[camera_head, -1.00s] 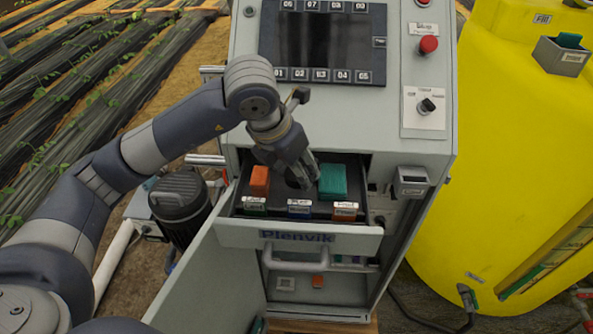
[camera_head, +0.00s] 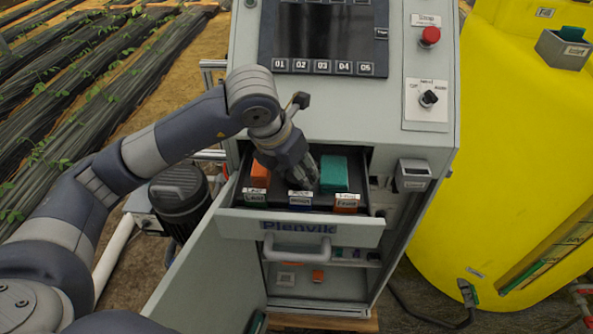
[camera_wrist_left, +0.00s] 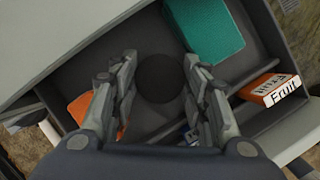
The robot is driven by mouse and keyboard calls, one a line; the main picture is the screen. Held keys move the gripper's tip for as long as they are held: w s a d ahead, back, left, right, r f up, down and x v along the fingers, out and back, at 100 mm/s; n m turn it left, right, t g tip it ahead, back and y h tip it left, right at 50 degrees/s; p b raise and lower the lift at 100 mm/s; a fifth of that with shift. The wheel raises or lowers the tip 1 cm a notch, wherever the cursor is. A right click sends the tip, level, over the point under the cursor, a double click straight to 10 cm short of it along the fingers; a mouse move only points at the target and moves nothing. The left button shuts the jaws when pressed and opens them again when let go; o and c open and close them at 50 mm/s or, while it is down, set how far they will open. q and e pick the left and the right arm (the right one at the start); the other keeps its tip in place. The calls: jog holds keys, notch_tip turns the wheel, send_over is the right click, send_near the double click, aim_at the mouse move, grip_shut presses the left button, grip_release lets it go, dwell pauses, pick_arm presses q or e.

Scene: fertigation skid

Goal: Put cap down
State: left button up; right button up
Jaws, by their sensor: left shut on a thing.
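My left gripper (camera_head: 306,180) reaches down into the open drawer (camera_head: 300,226) of the grey cabinet. In the left wrist view its two fingers are shut on a dark round cap (camera_wrist_left: 160,77), which shows between the fingertips over the dark drawer floor. I cannot tell whether the cap touches the floor. In the head view the gripper hides the cap. An orange block (camera_head: 260,174) lies left of the gripper and a teal block (camera_head: 334,173) right of it. My right gripper is not in view.
An open cabinet door (camera_head: 212,270) hangs below left. A yellow tank (camera_head: 510,150) stands right. A small grey holder (camera_head: 412,174) is right of the drawer.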

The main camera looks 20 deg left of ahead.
pick_arm(q)
jog(key=shift+s+f, duration=0.15)
jog(key=shift+f, duration=0.05)
jog(key=o, duration=1)
